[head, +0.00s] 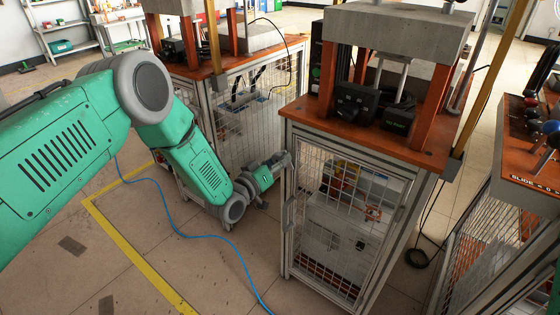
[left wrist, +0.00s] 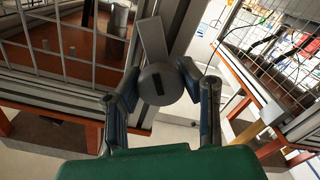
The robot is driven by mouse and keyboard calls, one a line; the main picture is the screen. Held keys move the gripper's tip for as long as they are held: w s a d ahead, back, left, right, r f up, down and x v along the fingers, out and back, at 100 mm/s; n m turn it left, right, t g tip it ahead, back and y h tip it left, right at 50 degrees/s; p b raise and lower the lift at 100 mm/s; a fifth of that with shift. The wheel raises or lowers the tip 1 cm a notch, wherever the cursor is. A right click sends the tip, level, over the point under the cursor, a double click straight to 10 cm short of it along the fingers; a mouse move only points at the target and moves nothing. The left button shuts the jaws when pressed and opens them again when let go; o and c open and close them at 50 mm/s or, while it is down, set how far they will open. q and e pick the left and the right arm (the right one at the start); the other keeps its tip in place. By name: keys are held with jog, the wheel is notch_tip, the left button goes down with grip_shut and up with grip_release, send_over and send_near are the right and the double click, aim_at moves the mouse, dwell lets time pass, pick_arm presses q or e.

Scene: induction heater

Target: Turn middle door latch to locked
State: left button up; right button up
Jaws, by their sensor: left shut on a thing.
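The middle door (head: 312,240) is a framed wire-mesh panel under the orange-topped heater cabinet. It looks closed in the head view. My left gripper (head: 280,163) is at the upper left edge of this door. In the left wrist view the latch (left wrist: 158,84) is a round grey knob with a dark slot and a flat grey plate above it. My left gripper (left wrist: 157,78) has one finger on each side of the knob and is shut on it. The fingers hide the latch in the head view. My right gripper is in neither view.
A second meshed cabinet (head: 250,118) stands behind and left. Another console with knobs (head: 535,165) is at the right edge. A blue cable (head: 185,234) and a yellow floor line (head: 135,254) cross the open floor at left.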

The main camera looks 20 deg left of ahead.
pick_arm(q)
jog(key=n, duration=0.2)
jog(key=n+b, duration=0.1)
jog(key=n, duration=0.2)
jog(key=shift+s+a+f+n, duration=0.1)
jog(key=shift+s+f+n, duration=0.05)
jog(key=shift+f+n, duration=0.25)
jog(key=n+b, duration=0.3)
jog(key=n, duration=0.3)
jog(key=shift+s, duration=0.1)
jog(key=o, duration=1.2)
jog(key=shift+o, duration=0.2)
jog(key=shift+r, duration=0.2)
jog(key=v, duration=1.2)
